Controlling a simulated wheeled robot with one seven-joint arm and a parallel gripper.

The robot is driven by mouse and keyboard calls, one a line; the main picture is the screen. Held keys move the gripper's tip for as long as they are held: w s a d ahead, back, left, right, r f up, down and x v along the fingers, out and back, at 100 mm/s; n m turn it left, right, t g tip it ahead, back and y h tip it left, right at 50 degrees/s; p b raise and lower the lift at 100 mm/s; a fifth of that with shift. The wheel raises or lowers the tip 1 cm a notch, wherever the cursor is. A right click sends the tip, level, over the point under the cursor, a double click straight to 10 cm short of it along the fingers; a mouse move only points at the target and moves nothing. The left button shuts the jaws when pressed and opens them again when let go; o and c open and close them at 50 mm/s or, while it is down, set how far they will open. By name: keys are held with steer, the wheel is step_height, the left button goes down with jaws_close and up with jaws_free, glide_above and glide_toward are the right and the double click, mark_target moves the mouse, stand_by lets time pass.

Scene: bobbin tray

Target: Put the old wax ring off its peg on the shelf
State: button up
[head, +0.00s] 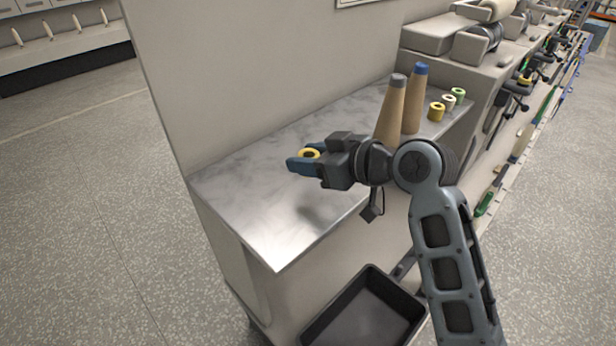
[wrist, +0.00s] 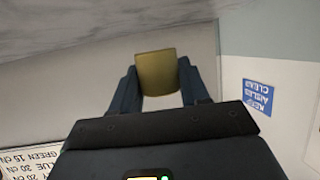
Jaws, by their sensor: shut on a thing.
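My gripper (head: 305,160) is shut on a yellow ring (head: 310,153), the wax ring. In the head view it shows against the grey metal shelf (head: 245,190), toward its left part. A soft shadow lies on the shelf below, so the ring seems held above the surface; the exact height is hard to tell. In the wrist view the ring (wrist: 157,72) sits between the two blue fingers, its side facing the camera. The peg is not visible as such.
Two tan cones stand at the back of the shelf, one grey-tipped (head: 391,110), one blue-tipped (head: 414,100). Yellow (head: 436,112), white (head: 449,103) and green (head: 458,95) small rings stand to their right. A black tray (head: 340,305) is below. The shelf's left front is clear.

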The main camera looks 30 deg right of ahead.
mark_target(308, 195)
steer(key=shift+s+a+f, duration=0.35)
steer(key=shift+s+a, duration=0.05)
steer(key=shift+a, duration=0.05)
steer(key=shift+f, duration=2)
steer(key=shift+f, duration=0.1)
steer(key=o, duration=1)
steer(key=shift+o, duration=0.2)
steer(key=shift+s, duration=0.1)
steer(key=v, duration=1.2)
